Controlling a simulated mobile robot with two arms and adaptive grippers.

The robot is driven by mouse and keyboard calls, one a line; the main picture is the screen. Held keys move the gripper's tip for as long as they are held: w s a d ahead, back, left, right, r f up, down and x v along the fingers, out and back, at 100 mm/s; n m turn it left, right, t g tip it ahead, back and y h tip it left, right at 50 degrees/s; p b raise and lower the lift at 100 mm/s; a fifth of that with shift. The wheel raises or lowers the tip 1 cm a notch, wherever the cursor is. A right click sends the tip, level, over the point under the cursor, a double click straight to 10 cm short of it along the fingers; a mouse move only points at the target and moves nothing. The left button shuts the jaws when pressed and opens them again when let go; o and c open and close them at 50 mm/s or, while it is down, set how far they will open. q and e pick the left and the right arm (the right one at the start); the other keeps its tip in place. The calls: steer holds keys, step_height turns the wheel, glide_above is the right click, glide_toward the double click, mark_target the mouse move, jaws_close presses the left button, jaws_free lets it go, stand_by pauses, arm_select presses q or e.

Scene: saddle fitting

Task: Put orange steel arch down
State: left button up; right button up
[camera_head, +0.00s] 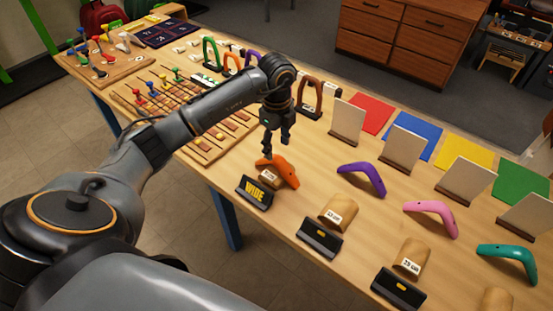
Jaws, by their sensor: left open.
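The orange steel arch (286,170) rests over a short brown cylinder (268,177) with a white label, behind a black stand (254,191) reading "WIDE". The picture is too small to show whether a fingertip touches the arch. My right gripper is out of view.
Purple (364,178), pink (432,216) and teal (509,260) arches lie to the right. Brown cylinders (338,212) stand behind black stands along the front edge. Upright boards (401,150) and coloured mats line the back. A peg board (200,125) lies left.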

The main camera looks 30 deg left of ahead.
mark_target(276, 161)
arm_select(q)
steer(key=shift+r+b, duration=0.5)
steer(key=shift+r, duration=2.15)
